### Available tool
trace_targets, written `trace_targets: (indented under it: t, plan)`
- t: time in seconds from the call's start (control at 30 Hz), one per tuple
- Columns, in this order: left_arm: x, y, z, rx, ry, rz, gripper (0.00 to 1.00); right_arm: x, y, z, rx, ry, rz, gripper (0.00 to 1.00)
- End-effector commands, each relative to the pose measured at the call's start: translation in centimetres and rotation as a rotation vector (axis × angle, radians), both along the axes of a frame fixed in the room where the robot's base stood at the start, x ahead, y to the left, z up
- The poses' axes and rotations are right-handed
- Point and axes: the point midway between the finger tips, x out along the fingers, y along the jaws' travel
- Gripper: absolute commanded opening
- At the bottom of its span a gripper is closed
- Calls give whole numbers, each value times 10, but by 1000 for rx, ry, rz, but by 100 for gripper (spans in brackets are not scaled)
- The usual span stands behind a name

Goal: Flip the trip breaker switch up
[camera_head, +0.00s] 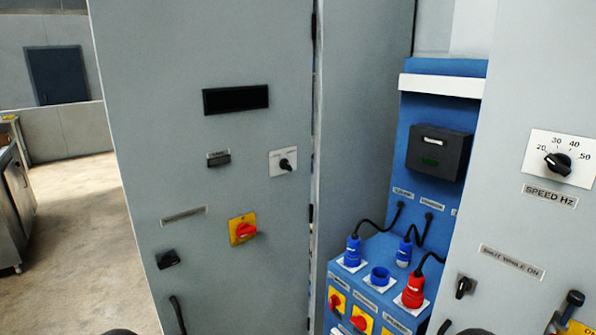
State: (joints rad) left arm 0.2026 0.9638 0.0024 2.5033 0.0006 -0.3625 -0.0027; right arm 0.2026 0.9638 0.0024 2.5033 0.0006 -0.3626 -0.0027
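A black breaker box (439,152) is mounted on the blue back panel in the recess right of centre. It has a pale strip near its top and a small dark green part below it. I cannot tell which of these is the trip switch or which way it is set. Neither gripper's fingers can be seen. Dark rounded shapes cut off at the bottom edge, left and right, may be parts of my arms.
A grey cabinet door (215,60) with a red-and-yellow switch (243,229) stands left of the recess. Below the box are blue plugs (353,252), a red plug (413,290) and cables. A right-hand grey panel has a speed dial (558,162). Open floor (80,240) lies left.

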Motion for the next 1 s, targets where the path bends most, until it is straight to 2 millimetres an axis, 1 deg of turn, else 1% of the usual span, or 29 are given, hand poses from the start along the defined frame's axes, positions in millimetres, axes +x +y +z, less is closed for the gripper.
trace_targets:
  t: [0.03, 0.07, 0.1, 0.17, 0.2, 0.27, 0.3, 0.33, 1.0]
  plan:
    - [0, 0, 0, 0, 0, 0, 77, 0, 0, 0, 0, 0, 0, 0]
    - [0, 0, 0, 0, 0, 0, 69, 0, 0, 0, 0, 0, 0, 0]
    - [0, 0, 0, 0, 0, 0, 58, 0, 0, 0, 0, 0, 0, 0]
    - [0, 0, 0, 0, 0, 0, 41, 0, 0, 0, 0, 0, 0, 0]
    - [0, 0, 0, 0, 0, 0, 29, 0, 0, 0, 0, 0, 0, 0]
    - [0, 0, 0, 0, 0, 0, 12, 0, 0, 0, 0, 0, 0, 0]
    - [0, 0, 0, 0, 0, 0, 1, 0, 0, 0, 0, 0, 0, 0]
    - [0, 0, 0, 0, 0, 0, 0, 0, 0, 0, 0, 0, 0, 0]
    - [0, 0, 0, 0, 0, 0, 0, 0, 0, 0, 0, 0, 0, 0]
